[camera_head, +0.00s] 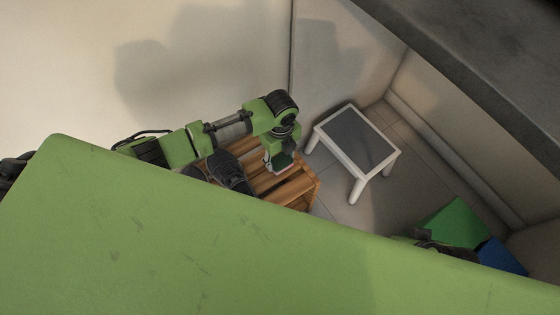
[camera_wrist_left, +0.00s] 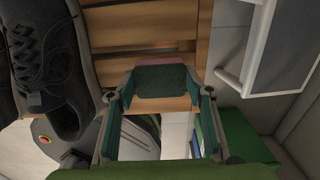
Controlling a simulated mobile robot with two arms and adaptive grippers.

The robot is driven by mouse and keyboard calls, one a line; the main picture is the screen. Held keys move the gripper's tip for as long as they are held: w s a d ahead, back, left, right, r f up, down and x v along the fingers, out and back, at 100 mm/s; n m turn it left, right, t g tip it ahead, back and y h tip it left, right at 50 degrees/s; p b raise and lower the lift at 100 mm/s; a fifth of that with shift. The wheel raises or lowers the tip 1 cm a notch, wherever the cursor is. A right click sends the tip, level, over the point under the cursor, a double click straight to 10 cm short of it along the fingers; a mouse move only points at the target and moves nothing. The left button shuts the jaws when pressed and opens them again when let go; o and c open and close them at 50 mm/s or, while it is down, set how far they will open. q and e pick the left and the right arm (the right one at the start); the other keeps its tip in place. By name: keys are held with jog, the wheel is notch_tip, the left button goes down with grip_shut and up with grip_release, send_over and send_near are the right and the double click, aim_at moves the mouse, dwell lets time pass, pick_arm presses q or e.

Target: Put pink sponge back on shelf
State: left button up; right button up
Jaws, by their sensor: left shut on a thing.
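The pink sponge (camera_wrist_left: 166,60) shows in the left wrist view as a pink edge above a dark green pad (camera_wrist_left: 165,82). It sits between the fingertips of my left gripper (camera_wrist_left: 165,92), which is shut on it. In the head view, my left gripper (camera_head: 279,163) points down over the right part of the wooden slatted shelf (camera_head: 302,190). The slats (camera_wrist_left: 140,32) lie behind the sponge in the wrist view. I cannot tell whether the sponge touches them.
Dark shoes (camera_head: 230,172) stand on the shelf, left of my left gripper. A small white table (camera_head: 355,140) with a grey top stands to the right. Green (camera_head: 458,222) and blue (camera_head: 503,257) box-like things are at lower right. Floor between is clear.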

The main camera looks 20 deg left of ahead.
pick_arm(q)
notch_tip(320, 180, down, 2)
jog(key=shift+s, duration=0.1)
jog(key=shift+f, duration=0.15)
jog(key=shift+f, duration=0.2)
jog(key=o, duration=1.1)
jog(key=shift+c, duration=0.2)
jog(key=shift+r, duration=0.1)
